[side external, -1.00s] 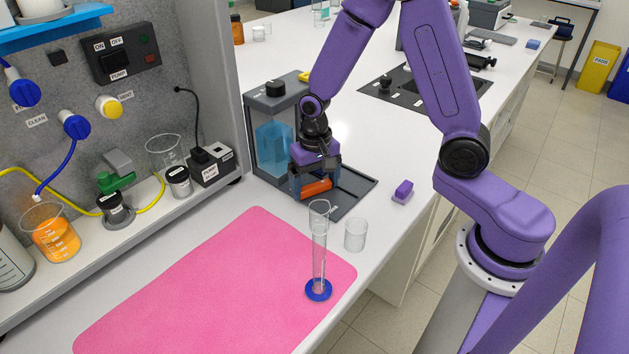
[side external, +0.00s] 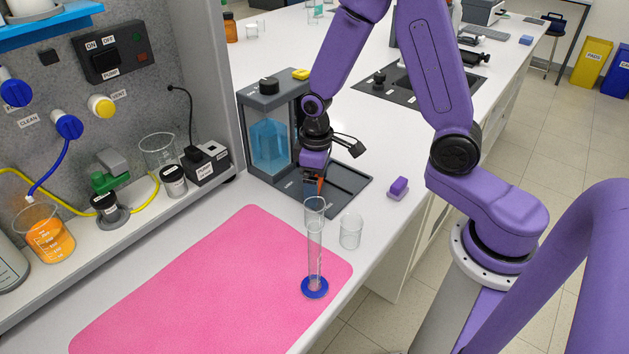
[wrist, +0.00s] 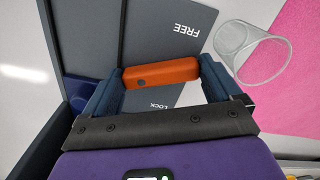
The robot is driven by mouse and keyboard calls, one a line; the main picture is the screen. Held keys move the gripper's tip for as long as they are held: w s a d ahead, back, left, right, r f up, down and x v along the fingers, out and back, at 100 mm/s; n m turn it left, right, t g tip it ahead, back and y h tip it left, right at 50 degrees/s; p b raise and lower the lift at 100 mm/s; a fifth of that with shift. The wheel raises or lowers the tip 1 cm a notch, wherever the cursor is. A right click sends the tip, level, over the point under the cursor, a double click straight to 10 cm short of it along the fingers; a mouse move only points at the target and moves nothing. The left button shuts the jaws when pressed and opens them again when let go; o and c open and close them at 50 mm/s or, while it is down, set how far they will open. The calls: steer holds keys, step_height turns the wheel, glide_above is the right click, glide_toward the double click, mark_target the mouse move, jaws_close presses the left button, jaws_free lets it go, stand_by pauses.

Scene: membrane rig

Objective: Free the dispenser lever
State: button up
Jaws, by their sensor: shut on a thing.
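The dispenser (side external: 243,130) is a grey frame around a tank of blue liquid, with a flat dark base (side external: 350,187) in front. Its orange lever (wrist: 160,73) lies between the two fingers of my gripper (wrist: 162,76), which is shut on it. The lever also shows as a thin orange strip in the side external view (side external: 320,186). In the wrist view the printed word FREE (wrist: 195,32) is above the lever and LOCK (wrist: 162,105) below it. My gripper hides much of the lever's pivot, so I cannot tell which mark it points at.
A measuring cylinder (side external: 315,255) with a blue foot stands on the pink mat (side external: 190,290), close in front of my gripper. An empty glass beaker (side external: 350,232) and a purple block (side external: 398,187) are to the right.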

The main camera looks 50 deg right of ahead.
steer(key=shift+n, duration=0.6)
steer(key=o, duration=0.7)
steer(key=shift+s, duration=0.1)
steer(key=shift+o, duration=0.2)
steer(key=shift+r, duration=0.1)
step_height(320, 180, up, 17)
steer(key=shift+r, duration=0.15)
